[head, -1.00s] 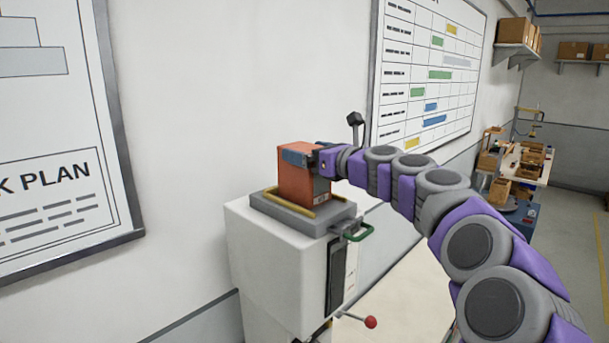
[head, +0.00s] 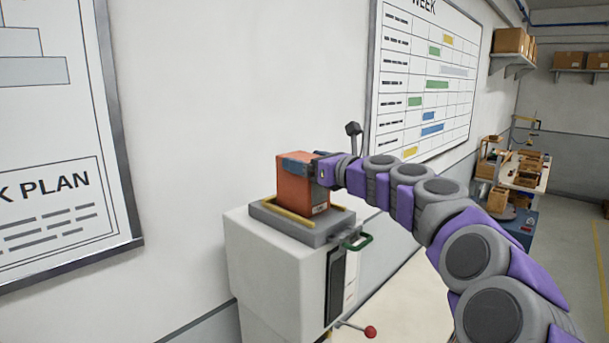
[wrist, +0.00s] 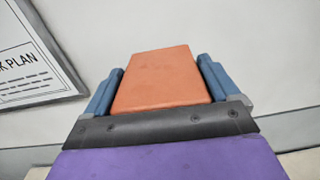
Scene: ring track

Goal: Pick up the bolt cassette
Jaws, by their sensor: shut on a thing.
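The bolt cassette, an orange box (head: 294,183), stands upright at the yellow-edged grey tray (head: 283,230) on top of the white cabinet. My gripper (head: 306,163) reaches it from the right and is shut on its upper part. In the wrist view the orange box (wrist: 160,78) lies between the two blue fingers of my gripper (wrist: 158,80), one on each side. I cannot tell whether the box's bottom touches the tray.
The white cabinet (head: 270,262) stands against the wall, with a green handle (head: 358,242) and a red-knobbed lever (head: 370,332) on its right side. A dark knobbed lever (head: 353,130) rises behind my wrist. Boards hang on the wall. A cluttered workbench (head: 520,180) stands far right.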

